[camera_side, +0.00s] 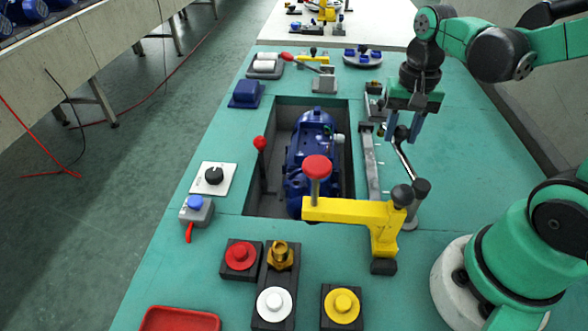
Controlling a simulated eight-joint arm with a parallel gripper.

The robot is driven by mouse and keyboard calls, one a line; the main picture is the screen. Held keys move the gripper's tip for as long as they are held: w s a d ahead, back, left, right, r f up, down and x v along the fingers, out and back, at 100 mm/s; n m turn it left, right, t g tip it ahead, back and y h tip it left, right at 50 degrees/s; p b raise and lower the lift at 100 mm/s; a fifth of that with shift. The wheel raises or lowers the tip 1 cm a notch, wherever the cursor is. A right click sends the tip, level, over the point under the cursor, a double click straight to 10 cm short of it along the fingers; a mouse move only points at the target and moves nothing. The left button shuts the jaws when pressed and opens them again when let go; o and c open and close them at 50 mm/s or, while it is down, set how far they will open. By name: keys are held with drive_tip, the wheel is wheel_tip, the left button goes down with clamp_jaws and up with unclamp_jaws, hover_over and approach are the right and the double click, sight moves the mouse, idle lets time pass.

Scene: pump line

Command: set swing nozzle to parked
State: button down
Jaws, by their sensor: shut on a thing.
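The swing nozzle appears to be the bent silver pipe (406,160) on a dark upright post (420,190), at the right side of the bench opening. Its free end has a dark grip and points up and away from the post. My gripper (404,130) reaches down from above with its blue fingers on either side of that dark grip, shut on it. The exact contact is small and partly hidden by the fingers. No parked mark on the bench can be made out.
A blue pump (313,140) sits in the bench opening. A yellow clamp arm (350,212) with a red knob (317,167) crosses the near side of the opening, close to the nozzle post. A grey rail (370,165) runs left of the pipe.

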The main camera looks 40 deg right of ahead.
drive_tip(key=shift+s+d+m, duration=0.65)
drive_tip(key=shift+d+m, duration=0.15)
drive_tip(key=shift+m, duration=0.4)
drive_tip(key=c, duration=0.5)
unclamp_jaws()
drive_tip(key=shift+r, duration=2.8)
drive_tip(key=w+a+f+n+t, duration=0.1)
drive_tip(key=w+a+n+t, duration=0.3)
drive_tip(key=a+n+t, duration=0.3)
drive_tip(key=a+n, duration=0.1)
drive_tip(key=n, duration=0.4)
drive_tip(key=shift+a, duration=0.4)
